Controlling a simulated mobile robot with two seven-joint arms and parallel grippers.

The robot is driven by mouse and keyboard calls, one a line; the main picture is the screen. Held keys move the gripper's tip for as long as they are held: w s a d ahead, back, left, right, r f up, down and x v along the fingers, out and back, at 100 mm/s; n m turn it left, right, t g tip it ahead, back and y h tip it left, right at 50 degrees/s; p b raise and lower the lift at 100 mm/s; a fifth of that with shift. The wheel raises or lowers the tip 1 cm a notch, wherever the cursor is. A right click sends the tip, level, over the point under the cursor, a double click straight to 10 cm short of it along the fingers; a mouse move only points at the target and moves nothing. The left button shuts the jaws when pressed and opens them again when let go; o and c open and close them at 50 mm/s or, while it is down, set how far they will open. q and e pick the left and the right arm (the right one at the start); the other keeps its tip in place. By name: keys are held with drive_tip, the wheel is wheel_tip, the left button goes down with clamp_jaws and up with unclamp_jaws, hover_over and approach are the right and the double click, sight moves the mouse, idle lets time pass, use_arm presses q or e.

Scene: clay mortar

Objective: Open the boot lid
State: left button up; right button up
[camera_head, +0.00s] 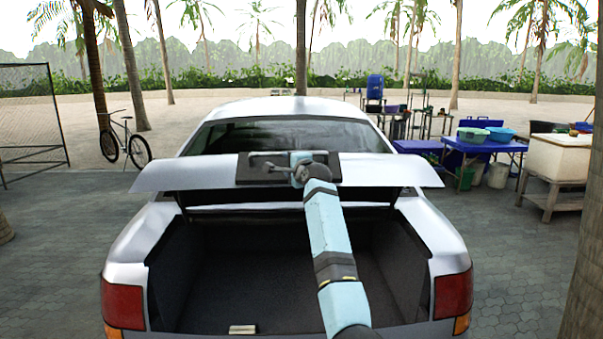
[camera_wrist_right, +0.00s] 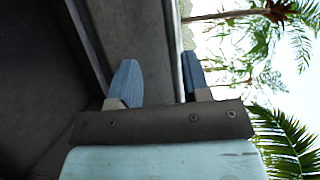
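My right arm reaches over the boot, and my right gripper is at the lid's middle, largely hidden by the wrist in the head view. In the right wrist view my right gripper (camera_wrist_right: 160,75) has its two blue fingers apart. The boot lid (camera_wrist_right: 145,35) shows as a grey panel with its edge between the fingers; one finger is over the inner face, the other just past the edge. Contact cannot be told. My left gripper is not in view.
The boot cavity (camera_head: 270,285) is dark and looks empty, with a small pale latch plate (camera_head: 242,329) on its sill. A bicycle (camera_head: 125,142) stands at the left. A blue table (camera_head: 486,146) and a white basin (camera_head: 558,158) stand at the right. Paving beside the car is clear.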

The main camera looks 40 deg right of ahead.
drive_tip(key=s+a+b, duration=0.1)
drive_tip(key=s, duration=0.8)
drive_tip(key=shift+a+r, duration=0.2)
drive_tip(key=shift+r, duration=0.15)
